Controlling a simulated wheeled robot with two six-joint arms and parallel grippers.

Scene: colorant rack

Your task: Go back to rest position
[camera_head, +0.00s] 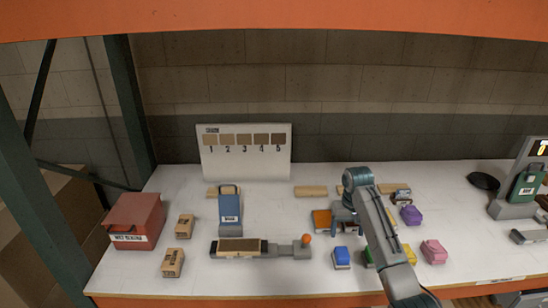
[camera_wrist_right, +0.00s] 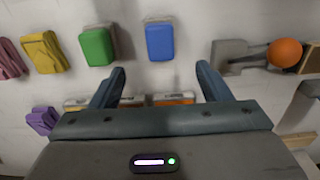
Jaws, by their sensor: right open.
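My right arm reaches in from the bottom right of the head view, and its gripper (camera_head: 345,216) hangs over the white table among the coloured packs. In the right wrist view the gripper (camera_wrist_right: 162,82) is open, with nothing between its fingers. A blue pack (camera_head: 341,257) and a green pack (camera_head: 368,258) lie just in front of it; the blue pack (camera_wrist_right: 160,41) and green pack (camera_wrist_right: 97,46) also show in the wrist view, apart from the fingers. The arm partly hides the green pack. My left gripper is not in view.
A purple pack (camera_head: 411,215) and pink pack (camera_head: 433,252) lie right of the arm. An orange-ball lever device (camera_head: 285,250) stands left. A red box (camera_head: 134,221), small cartons (camera_head: 173,262) and a numbered board (camera_head: 245,152) are farther left. A green machine (camera_head: 525,185) stands far right.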

